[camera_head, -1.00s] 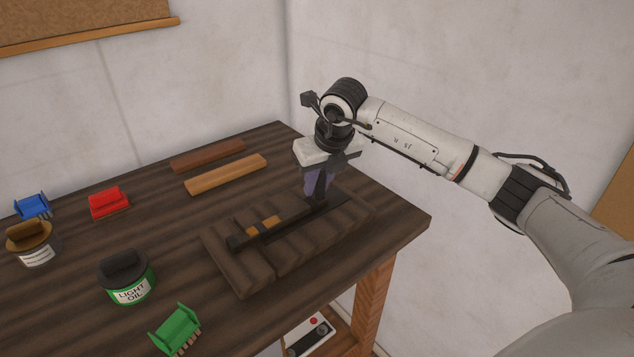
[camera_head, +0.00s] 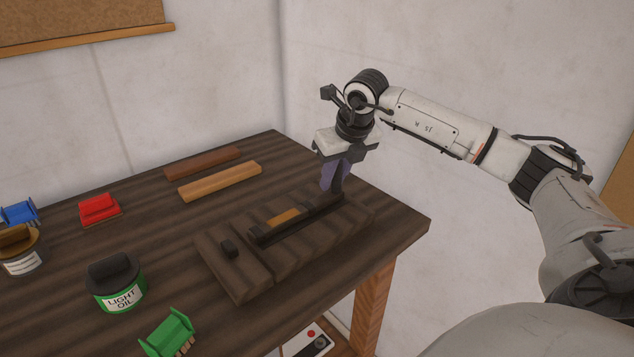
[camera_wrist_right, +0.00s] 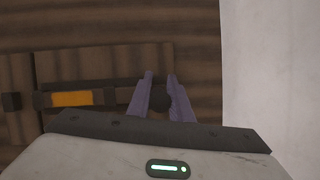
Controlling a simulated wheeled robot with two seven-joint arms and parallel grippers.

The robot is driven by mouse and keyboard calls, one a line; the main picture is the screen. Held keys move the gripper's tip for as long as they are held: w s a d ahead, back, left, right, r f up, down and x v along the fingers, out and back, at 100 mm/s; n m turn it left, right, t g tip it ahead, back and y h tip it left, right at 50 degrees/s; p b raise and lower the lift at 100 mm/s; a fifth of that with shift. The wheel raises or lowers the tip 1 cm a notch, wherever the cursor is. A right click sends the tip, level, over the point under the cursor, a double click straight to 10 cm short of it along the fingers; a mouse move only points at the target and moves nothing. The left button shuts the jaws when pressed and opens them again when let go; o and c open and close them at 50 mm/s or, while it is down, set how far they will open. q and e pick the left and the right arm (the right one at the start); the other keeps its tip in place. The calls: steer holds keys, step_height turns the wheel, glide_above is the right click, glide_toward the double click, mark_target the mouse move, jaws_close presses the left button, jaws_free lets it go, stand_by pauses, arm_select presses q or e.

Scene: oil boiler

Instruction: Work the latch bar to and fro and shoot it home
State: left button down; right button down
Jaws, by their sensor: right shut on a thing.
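The latch bar (camera_head: 292,224) is a long dark bar lying along a ribbed brown wooden board (camera_head: 222,275) on the table. An orange patch (camera_head: 284,216) shows beside the bar. My right gripper (camera_head: 332,188) points down at the bar's right end and is shut on its upright handle, which the fingers partly hide. The right wrist view shows the purple fingers (camera_wrist_right: 160,78), the orange patch (camera_wrist_right: 72,98) and the dark block (camera_wrist_right: 12,100). My left gripper is out of view.
A light oil tin (camera_head: 117,283), a brown-topped tin (camera_head: 20,250) and red (camera_head: 99,209), blue (camera_head: 19,214) and green (camera_head: 168,335) pieces stand left of the board. Two wooden strips (camera_head: 220,181) lie behind it. The table's right edge is close to the board.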

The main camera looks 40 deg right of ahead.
steer(key=shift+d+r, duration=0.1)
steer(key=shift+d, duration=0.15)
steer(key=c, duration=1.6)
jaws_free()
steer(key=shift+s+r, duration=0.1)
steer(key=shift+r, duration=0.1)
steer(key=v, duration=0.9)
steer(key=shift+s+a+r, duration=0.1)
steer(key=shift+s+r, duration=0.15)
steer(key=shift+r, duration=0.05)
steer(key=shift+a, duration=0.1)
